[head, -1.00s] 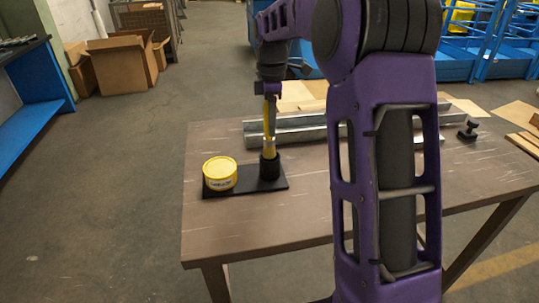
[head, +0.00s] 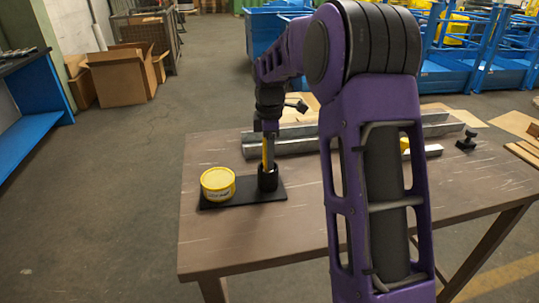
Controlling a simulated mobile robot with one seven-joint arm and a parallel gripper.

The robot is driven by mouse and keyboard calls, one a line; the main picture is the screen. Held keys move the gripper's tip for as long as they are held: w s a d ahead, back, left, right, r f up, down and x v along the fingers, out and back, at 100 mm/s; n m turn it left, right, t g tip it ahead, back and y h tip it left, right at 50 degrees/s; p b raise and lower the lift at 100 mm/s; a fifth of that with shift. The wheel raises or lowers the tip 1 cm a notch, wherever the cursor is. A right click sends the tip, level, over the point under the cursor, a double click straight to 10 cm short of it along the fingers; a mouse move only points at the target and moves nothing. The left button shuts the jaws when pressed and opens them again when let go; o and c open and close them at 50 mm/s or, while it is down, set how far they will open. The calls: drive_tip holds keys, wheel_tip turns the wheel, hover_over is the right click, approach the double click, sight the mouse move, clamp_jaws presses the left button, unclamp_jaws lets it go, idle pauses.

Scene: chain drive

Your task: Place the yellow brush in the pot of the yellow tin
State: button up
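The yellow tin (head: 217,183) stands at the left end of a black base plate (head: 236,201) on the table. The black pot (head: 268,180) stands on the same plate, right of the tin. The yellow brush (head: 265,156) is upright, its lower end at the pot's mouth and seemingly inside it; the pot wall hides how deep. My gripper (head: 267,141) points down above the pot and appears shut on the brush's handle. The fingers are small here, and their contact with the handle is hard to see.
Metal rails (head: 298,138) lie behind the pot. A black clamp-like piece (head: 467,140) is at the table's right. The table's front left is clear.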

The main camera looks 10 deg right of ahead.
drive_tip(key=shift+o, duration=1.1)
wheel_tip(320, 180, up, 12)
drive_tip(key=shift+r+p, duration=0.2)
drive_tip(key=shift+p, duration=0.75)
